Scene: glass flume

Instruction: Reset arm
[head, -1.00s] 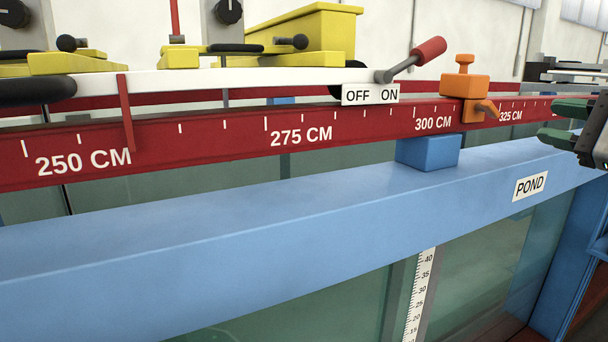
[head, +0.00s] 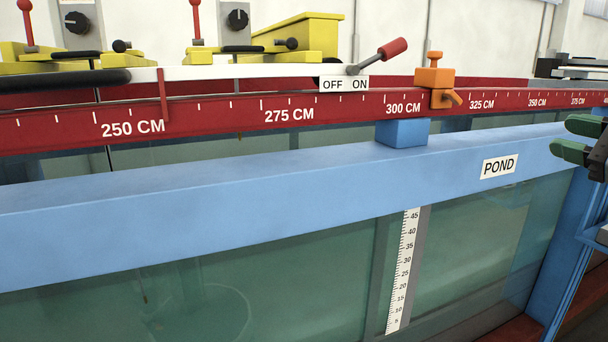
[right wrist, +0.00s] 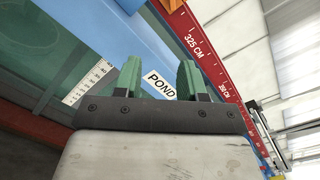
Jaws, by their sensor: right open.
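My right gripper (head: 578,139) is at the right edge of the head view, in front of the blue beam and right of the POND label (head: 499,166). Its green fingers are apart with nothing between them. In the right wrist view the two green fingers (right wrist: 158,80) stand apart, and the POND label (right wrist: 160,84) shows behind the gap. My left gripper is not in view.
A blue beam (head: 250,190) runs along the glass flume, under a red scale rail (head: 215,112). Yellow carriage parts (head: 300,35) stand behind.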

